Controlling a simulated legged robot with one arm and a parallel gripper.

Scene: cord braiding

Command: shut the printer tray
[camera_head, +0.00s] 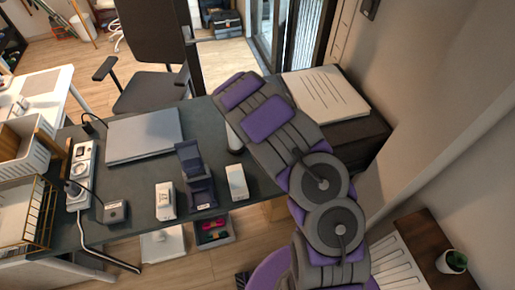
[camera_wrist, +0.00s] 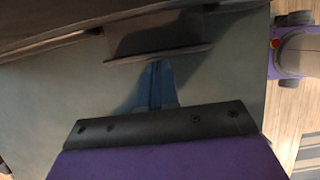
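The printer (camera_head: 348,142) is a dark, low box at the right end of the desk, partly hidden by my arm in the head view. In the wrist view, a dark body (camera_wrist: 50,40) runs along the top edge. A dark tray-like piece (camera_wrist: 158,50) sticks out from it over the grey desk top. My gripper (camera_wrist: 161,66) points at this piece. Its narrow fingers look closed together, with nothing seen between them. Their tips are close to the tray's front edge; whether they touch it I cannot tell. My gripper is hidden in the head view.
A stack of paper (camera_head: 325,95) lies on the printer. The desk holds a closed laptop (camera_head: 145,135), a power strip (camera_head: 80,178), a dark blue stand (camera_head: 197,175) and small white devices (camera_head: 237,182). An office chair (camera_head: 150,90) stands behind. A wall is on the right.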

